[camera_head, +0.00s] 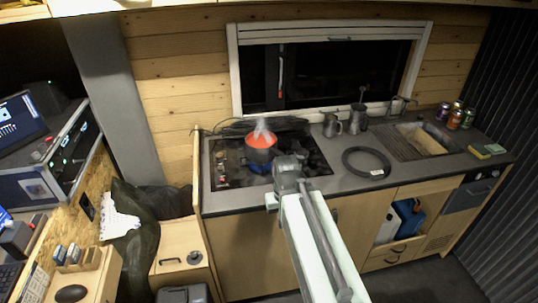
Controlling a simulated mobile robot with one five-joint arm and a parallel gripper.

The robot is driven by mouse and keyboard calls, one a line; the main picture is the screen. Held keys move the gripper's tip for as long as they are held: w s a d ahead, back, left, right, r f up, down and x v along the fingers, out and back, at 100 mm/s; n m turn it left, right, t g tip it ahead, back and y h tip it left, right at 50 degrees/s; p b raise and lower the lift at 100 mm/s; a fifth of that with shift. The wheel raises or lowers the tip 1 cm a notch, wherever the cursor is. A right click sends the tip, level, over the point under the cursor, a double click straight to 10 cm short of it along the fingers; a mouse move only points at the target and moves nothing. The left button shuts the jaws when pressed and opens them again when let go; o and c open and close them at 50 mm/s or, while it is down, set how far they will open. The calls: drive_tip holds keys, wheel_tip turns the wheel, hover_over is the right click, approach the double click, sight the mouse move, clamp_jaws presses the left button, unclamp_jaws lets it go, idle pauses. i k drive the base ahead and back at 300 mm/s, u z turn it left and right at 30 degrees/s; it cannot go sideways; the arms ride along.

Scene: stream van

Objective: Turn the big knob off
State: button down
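The dark cooktop (312,158) is set into the grey counter against the back wall. A group of small, pale knob-like parts (221,168) lies along its left edge. They are too small and blurred to tell which is the big knob or how it is turned. An orange pot (261,142) stands on the cooktop, with whitish steam over it. Bluish patches show below and left of the pot. The end of my arm with my gripper (288,170) is over the front of the cooktop, right of the knob-like parts. Its fingers cannot be made out.
A black ring (366,162) lies on the counter right of the cooktop. Metal jugs (332,124) stand behind it. A sink (424,139) and several cans (455,117) are further right. A wooden panel (197,170) borders the counter's left end. Some floor is clear at lower right.

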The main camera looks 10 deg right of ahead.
sight(220, 156)
drive_tip(key=z, duration=0.35)
drive_tip(key=k, duration=1.15)
drive_tip(key=u, duration=0.75)
drive_tip(key=i, duration=2)
